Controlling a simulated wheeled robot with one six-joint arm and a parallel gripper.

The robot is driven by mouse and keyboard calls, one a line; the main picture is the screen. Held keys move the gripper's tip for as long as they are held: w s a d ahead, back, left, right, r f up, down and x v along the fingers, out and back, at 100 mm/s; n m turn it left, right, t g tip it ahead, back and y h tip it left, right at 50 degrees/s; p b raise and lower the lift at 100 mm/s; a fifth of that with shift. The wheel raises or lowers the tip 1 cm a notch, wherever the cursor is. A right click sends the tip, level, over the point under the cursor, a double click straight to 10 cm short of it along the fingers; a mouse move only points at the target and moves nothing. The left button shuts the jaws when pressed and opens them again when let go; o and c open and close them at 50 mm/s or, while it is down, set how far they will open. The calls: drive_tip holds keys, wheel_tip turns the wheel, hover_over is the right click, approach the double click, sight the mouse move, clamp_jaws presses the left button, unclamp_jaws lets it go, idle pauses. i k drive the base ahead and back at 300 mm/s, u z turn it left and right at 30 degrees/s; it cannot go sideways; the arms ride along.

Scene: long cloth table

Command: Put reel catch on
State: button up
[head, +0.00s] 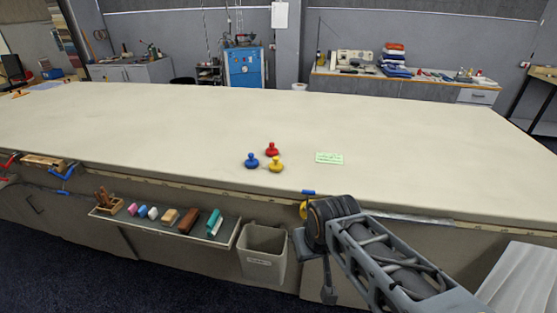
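I cannot say for certain which part is the reel catch. A small blue handle (308,192) lies at the table's front edge, just above the end of my arm. A yellow part (303,210) shows just below it, partly covered by my arm. At the far left, a blue-handled clamp (66,172) and a red-handled clamp (9,160) sit on the table's front side beside a wooden bar (44,161). My gripper (316,225) is at the dark end of the arm, close to the front edge. Its fingers cannot be made out.
Blue (251,161), red (272,149) and yellow (276,164) knobbed weights stand on the long cloth table (430,150), near a green card (329,158). A shelf (160,222) with small blocks and a grey bin (263,253) are below the front edge. Most of the tabletop is clear.

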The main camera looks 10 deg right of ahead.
sight(308, 193)
drive_tip(key=z, duration=0.5)
drive_tip(key=k, duration=1.25)
drive_tip(key=u, duration=0.3)
drive_tip(key=i, duration=0.65)
drive_tip(key=u, duration=0.6)
drive_tip(key=i, duration=0.95)
drive_tip(key=z, duration=0.35)
